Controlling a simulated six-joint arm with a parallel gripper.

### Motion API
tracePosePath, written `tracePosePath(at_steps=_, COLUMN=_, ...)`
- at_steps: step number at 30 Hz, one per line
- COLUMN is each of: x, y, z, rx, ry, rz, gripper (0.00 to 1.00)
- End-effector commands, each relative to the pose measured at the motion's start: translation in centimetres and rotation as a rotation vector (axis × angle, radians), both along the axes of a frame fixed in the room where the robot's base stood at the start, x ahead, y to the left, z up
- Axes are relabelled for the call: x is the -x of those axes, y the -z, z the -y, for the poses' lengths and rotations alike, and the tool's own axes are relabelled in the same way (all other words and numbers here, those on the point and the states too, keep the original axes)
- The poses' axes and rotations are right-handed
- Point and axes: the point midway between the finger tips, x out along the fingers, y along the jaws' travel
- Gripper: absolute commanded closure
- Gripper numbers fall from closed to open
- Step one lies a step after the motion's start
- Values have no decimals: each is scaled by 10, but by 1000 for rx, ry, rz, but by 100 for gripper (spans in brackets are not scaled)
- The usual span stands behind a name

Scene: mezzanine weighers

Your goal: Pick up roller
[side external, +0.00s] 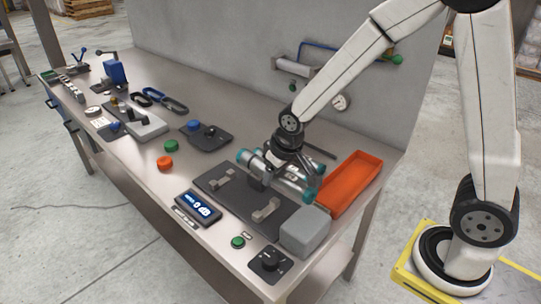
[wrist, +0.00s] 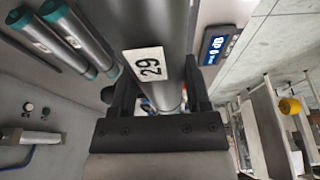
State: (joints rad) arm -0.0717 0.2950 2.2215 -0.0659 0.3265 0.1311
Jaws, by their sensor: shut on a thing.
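My gripper (side external: 270,177) points down over the back of the dark plate and is shut on a grey roller (side external: 257,164) with teal ends. In the wrist view the roller (wrist: 148,25) lies between my fingers (wrist: 162,82) and carries a white label reading 29. Two more grey rollers with teal ends (wrist: 78,38) lie side by side, apart from the held one. The dark plate (side external: 240,197) has two metal cradles (side external: 222,178) (side external: 266,210), both empty. I cannot tell how far the held roller is above the plate.
An orange tray (side external: 357,178) lies to the right, near the wall. A grey block (side external: 306,232) stands at the plate's right end. A lit display (side external: 198,207) sits at the front edge. Knobs, clips and fixtures occupy the left of the bench (side external: 150,172).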

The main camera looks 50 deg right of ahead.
Motion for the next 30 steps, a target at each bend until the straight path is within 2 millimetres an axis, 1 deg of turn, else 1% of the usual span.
tracePosePath(at_steps=3, x=11, y=-6, z=0, rx=0, ry=0, rz=4, gripper=100)
tracePosePath(at_steps=6, x=18, y=-10, z=1, rx=0, ry=0, rz=4, gripper=100)
tracePosePath(at_steps=12, x=26, y=-13, z=1, rx=0, ry=0, rz=3, gripper=100)
tracePosePath(at_steps=30, x=28, y=-13, z=1, rx=0, ry=0, rz=2, gripper=100)
